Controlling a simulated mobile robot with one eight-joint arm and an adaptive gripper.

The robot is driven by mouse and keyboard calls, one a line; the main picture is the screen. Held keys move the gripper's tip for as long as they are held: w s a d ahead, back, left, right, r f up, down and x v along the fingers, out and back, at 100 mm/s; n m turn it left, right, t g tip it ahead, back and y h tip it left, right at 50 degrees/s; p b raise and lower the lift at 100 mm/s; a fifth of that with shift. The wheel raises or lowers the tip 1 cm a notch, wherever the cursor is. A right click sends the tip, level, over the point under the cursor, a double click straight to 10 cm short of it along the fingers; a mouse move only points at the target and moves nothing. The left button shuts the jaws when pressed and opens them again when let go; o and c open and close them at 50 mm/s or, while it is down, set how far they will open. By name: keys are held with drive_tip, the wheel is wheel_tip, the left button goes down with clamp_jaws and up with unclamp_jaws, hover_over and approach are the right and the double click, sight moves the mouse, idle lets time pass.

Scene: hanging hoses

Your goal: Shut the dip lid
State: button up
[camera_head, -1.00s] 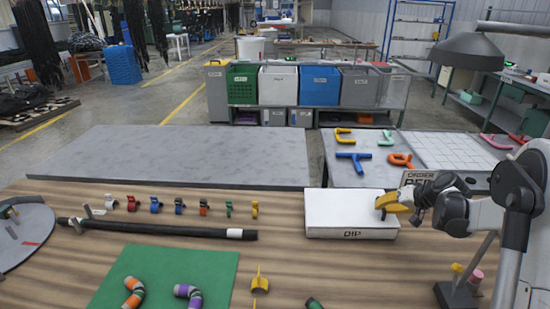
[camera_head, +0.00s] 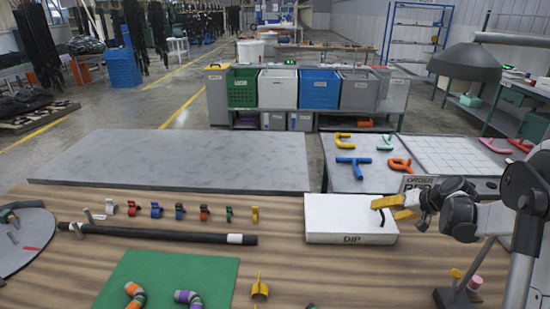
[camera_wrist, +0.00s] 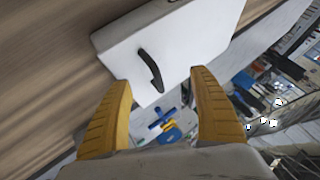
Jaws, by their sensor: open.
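The dip box (camera_head: 351,239) is a low white box with a black DIP label on its front, standing at the back edge of the wooden table. Its white lid (camera_head: 340,212) lies flat on top, with no gap that I can make out. A black handle sits near the lid's right end. In the wrist view the lid (camera_wrist: 195,40) fills the top middle and the curved handle (camera_wrist: 152,70) stands up from it. My gripper (camera_head: 394,205) is open at the lid's right end. Its yellow fingers (camera_wrist: 161,80) point towards the lid either side of the handle, holding nothing.
A black hose (camera_head: 155,234) and a row of coloured clips (camera_head: 180,211) lie left of the box. A green mat (camera_head: 205,268) with bent hose pieces is in front. A dark stand (camera_head: 459,297) is at right. The grey table (camera_head: 175,160) behind is clear.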

drive_tip(key=shift+p+v, duration=0.85)
drive_tip(key=shift+v, duration=1.45)
drive_tip(key=s+a+r+g+h, duration=0.1)
drive_tip(key=s+a+r+h, duration=0.1)
drive_tip(key=s+a+r, duration=1)
drive_tip(key=s+a+f+n+t+h, duration=0.1)
drive_tip(key=s+a+h, duration=0.2)
drive_tip(key=s, duration=1.8)
drive_tip(key=shift+a+n, duration=0.15)
drive_tip(key=shift+n, duration=0.25)
drive_tip(key=shift+f, duration=0.1)
